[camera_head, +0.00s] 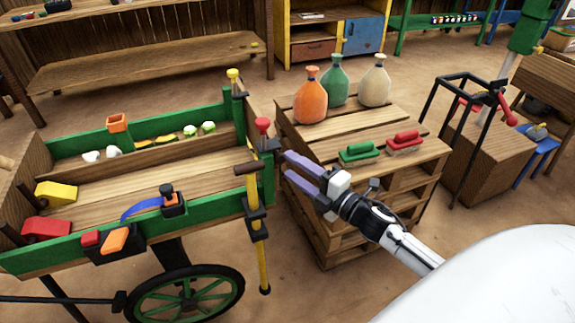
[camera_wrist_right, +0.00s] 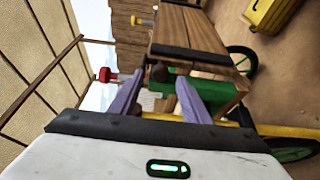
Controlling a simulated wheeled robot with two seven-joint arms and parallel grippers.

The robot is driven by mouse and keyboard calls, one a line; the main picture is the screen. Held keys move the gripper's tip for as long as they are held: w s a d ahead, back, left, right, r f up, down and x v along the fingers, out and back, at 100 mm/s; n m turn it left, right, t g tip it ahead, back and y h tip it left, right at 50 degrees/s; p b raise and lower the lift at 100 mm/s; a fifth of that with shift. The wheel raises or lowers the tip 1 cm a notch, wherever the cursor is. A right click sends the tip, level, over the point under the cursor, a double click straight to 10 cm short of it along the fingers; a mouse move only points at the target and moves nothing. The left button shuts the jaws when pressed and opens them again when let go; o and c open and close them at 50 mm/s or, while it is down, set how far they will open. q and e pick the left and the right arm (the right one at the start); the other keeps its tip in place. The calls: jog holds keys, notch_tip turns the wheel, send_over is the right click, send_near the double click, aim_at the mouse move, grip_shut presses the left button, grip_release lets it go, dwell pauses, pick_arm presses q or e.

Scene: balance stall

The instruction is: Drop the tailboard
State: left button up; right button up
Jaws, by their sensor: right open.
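The cart (camera_head: 130,240) has green side boards and a wooden bed, and stands at the left in the head view. Its tailboard (camera_head: 257,105) appears upright at the cart's right end, mostly seen edge-on. A red-knobbed pin (camera_head: 262,127) stands at the near corner and a yellow-topped one (camera_head: 233,74) at the far corner. My right gripper (camera_head: 288,167) has purple fingers, open and empty, just right of the near corner, apparently apart from it. In the wrist view the fingers (camera_wrist_right: 157,95) point toward the cart, with the red knob (camera_wrist_right: 105,75) at their left. My left gripper is not in view.
A pallet stack (camera_head: 350,150) right of the cart carries an orange bottle (camera_head: 311,98), other bottles and two brushes. Coloured blocks and tools lie in the cart or hang on its near side.

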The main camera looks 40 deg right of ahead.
jog(key=shift+w+a, duration=0.15)
jog(key=shift+w, duration=0.55)
jog(key=shift+w+a, duration=0.1)
jog(key=shift+w, duration=0.6)
grip_shut()
